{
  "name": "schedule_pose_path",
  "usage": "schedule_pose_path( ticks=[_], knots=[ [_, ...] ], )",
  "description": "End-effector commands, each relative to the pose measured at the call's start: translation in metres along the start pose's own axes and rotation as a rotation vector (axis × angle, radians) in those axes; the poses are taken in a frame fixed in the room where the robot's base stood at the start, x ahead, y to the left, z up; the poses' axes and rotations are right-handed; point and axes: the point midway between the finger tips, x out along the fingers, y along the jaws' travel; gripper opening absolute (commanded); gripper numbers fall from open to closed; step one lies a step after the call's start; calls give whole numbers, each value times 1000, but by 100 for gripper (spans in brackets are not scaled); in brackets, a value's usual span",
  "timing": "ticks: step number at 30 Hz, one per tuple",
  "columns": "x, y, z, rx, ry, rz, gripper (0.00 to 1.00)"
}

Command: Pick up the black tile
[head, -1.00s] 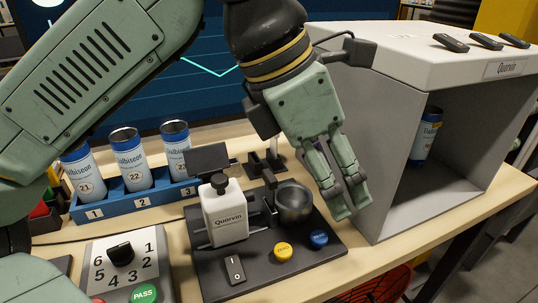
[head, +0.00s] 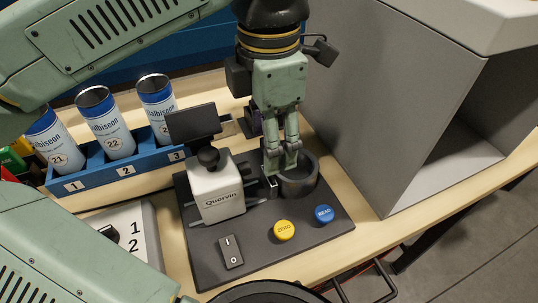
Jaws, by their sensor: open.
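My gripper (head: 281,168) points down at the left rim of the dark round cup (head: 299,184) on the black baseplate. Its jaws are open, with the fingers close together in this view. I cannot tell whether the fingertips touch the cup. I cannot make out a separate black tile for certain. A dark part (head: 255,119) behind my gripper is partly hidden by the fingers.
The white Quorvin device (head: 217,192) stands left of the cup, with yellow ZERO (head: 284,230) and blue READ (head: 324,214) buttons in front. Cans stand in a blue numbered rack (head: 107,178) at left. A grey booth (head: 355,110) stands close on the right.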

Motion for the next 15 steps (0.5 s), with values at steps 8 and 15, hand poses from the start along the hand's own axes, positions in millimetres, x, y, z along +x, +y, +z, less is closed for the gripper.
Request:
schedule_pose_path(
  ticks=[8,15],
  knots=[
    [37,1,0,0,0,-2,57],
    [43,1,0,0,0,0,57]
  ],
)
